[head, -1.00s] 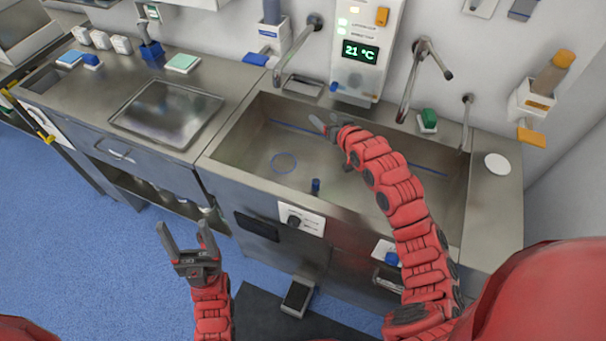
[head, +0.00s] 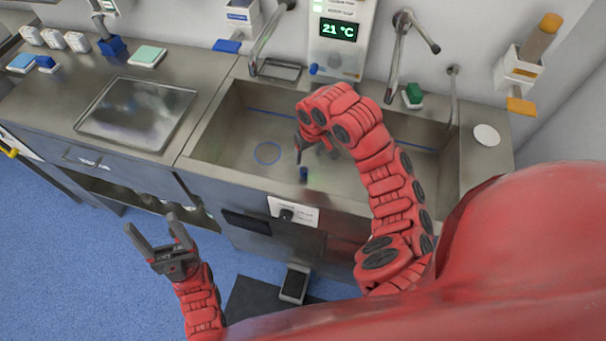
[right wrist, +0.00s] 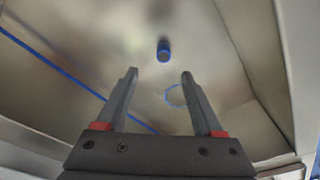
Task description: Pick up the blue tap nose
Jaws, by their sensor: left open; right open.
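The blue tap nose (head: 304,174) is a small blue cylinder standing in the sink basin, near its front wall. It also shows in the right wrist view (right wrist: 164,50), ahead of the fingertips and roughly between their lines. My right gripper (head: 312,148) is open and empty, pointing down into the basin above the tap nose, partly hidden by my own arm. In the right wrist view its two fingers (right wrist: 160,75) are spread and do not touch the tap nose. My left gripper (head: 151,222) is open and empty in front of the cabinet, over the blue floor.
The steel sink (head: 215,140) has walls around the basin, with a blue ring mark (head: 267,153) on its floor. Taps (head: 396,60) hang over its back edge. A steel tray (head: 135,112) and a green-topped block (head: 147,56) are on the left counter.

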